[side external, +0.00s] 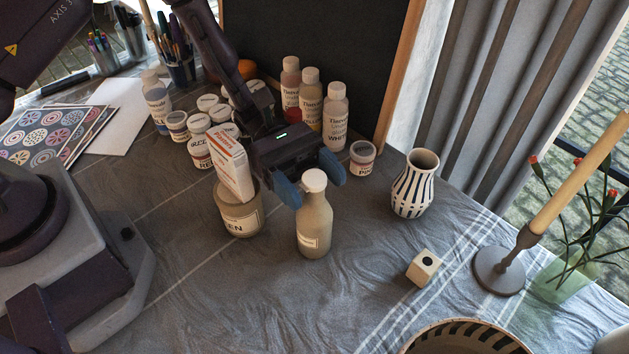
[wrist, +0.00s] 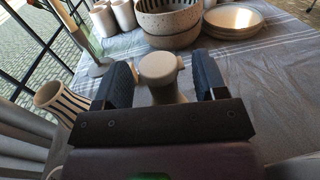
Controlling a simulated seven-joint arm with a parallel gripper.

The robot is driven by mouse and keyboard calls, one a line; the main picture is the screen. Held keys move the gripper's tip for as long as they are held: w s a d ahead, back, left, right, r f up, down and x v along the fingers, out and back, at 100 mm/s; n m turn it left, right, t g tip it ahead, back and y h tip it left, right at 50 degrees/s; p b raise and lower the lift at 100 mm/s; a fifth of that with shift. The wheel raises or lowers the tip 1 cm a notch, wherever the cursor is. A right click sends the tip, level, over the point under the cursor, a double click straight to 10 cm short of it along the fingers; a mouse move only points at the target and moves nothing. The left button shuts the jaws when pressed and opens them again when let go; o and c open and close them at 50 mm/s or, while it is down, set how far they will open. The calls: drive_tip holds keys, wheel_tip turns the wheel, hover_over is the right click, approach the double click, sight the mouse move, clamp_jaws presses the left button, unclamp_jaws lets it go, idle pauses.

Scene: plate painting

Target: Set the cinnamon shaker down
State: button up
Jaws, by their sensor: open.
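The cinnamon shaker (side external: 314,227) appears to be the beige bottle with a pale cap and a small label too small to read. It stands upright on the grey cloth in the side view. My gripper (side external: 309,178) is open at the height of its cap and neck, with blue fingers. In the wrist view the shaker's round cap (wrist: 158,65) shows between the two dark fingers of my gripper (wrist: 163,74). Gaps show on both sides of the cap. The bottle's lower body is hidden in the wrist view.
A beige canister (side external: 240,219) with a white box (side external: 232,170) in or behind it stands close left of the shaker. Paint jars and bottles (side external: 335,118) stand behind. A striped vase (side external: 414,185), small cube (side external: 423,268) and candle holder (side external: 497,271) are right.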

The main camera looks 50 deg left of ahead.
drive_tip(key=w+a, duration=0.1)
drive_tip(key=a, duration=1)
drive_tip(key=shift+w+a, duration=0.15)
drive_tip(key=shift+w, duration=0.2)
drive_tip(key=s+a+r+m+t+y, duration=0.4)
drive_tip(key=s+r+m+y, duration=0.3)
drive_tip(key=r, duration=0.3)
drive_tip(key=s+a+r+m+t+y, duration=0.4)
drive_tip(key=s+r+m+y, duration=0.4)
drive_tip(key=r+m+y, duration=0.1)
wheel_tip(320, 180, up, 2)
drive_tip(key=shift+a+r+y, duration=0.15)
drive_tip(key=shift+a+y, duration=0.15)
drive_tip(key=shift+y, duration=0.5)
